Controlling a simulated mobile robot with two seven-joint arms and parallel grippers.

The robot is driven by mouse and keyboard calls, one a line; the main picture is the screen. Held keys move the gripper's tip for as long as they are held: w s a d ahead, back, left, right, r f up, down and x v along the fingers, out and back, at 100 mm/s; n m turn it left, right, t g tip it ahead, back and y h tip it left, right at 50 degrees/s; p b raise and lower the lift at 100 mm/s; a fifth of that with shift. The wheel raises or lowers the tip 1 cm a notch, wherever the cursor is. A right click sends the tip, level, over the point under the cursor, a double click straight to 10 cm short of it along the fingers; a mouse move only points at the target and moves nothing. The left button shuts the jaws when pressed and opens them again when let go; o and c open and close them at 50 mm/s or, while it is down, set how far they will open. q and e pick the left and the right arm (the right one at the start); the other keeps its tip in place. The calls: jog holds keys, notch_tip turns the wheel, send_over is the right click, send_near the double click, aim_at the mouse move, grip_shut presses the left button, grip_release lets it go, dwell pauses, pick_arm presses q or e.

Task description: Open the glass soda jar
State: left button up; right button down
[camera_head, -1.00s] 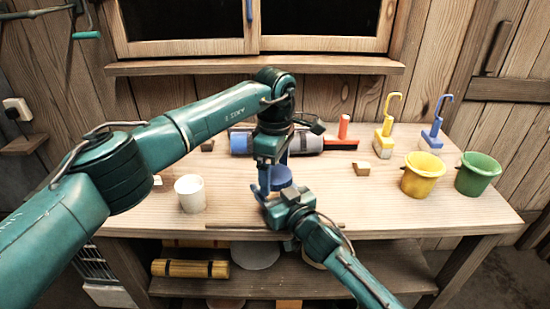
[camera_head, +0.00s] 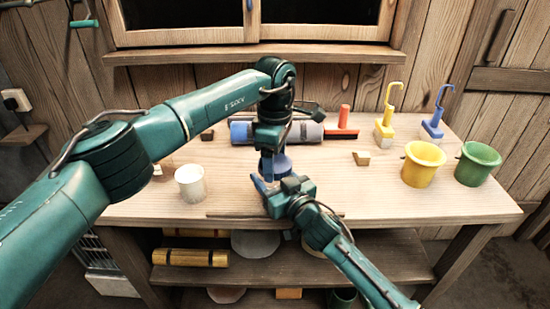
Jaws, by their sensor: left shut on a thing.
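The jar shows only as a blue rounded piece (camera_head: 281,165) near the middle of the bench; whether this is its lid or its body, I cannot tell. My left gripper (camera_head: 268,166) points down from above and is shut on this blue piece. My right gripper (camera_head: 262,184) is low in front of it, reaching in from the lower right. Its fingers point left, and whether they are open or touch the jar is unclear. The two grippers hide most of the jar.
A white cup (camera_head: 190,183) stands left on the bench. Yellow (camera_head: 423,165) and green (camera_head: 478,165) buckets stand right, near two hooked tools. A small wooden block (camera_head: 361,158) lies right of the grippers.

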pick_arm(q)
jog(key=shift+n, duration=1.1)
jog(key=o, duration=1.1)
jog(key=shift+r, duration=0.1)
